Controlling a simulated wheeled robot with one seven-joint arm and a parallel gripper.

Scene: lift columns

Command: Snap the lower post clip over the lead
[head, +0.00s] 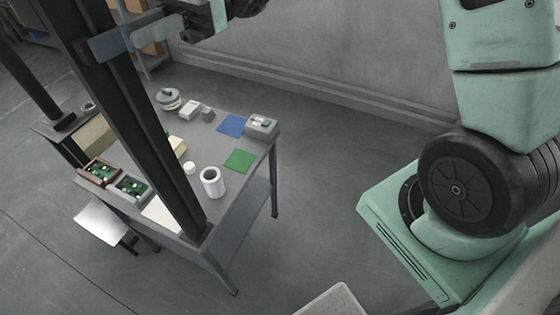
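A dark upright post (128,110) stands at the near edge of the grey workbench (225,185). A grey bracket-like piece (110,46) sits on the post near the top of the picture; I cannot tell whether it is the post clip. My gripper (184,30) seems to be the dark part at the top edge, beside a mint-green piece and close to the right of this bracket. It is partly cut off, and its fingers and any contact cannot be made out. No lead can be made out, and no lower clip shows clearly.
The bench holds a white mug (212,183), green mat (239,161), blue mat (231,125), a grey box (262,127) and circuit boards in trays (130,188). A stool (101,221) stands at the left. A second post (32,70) stands behind.

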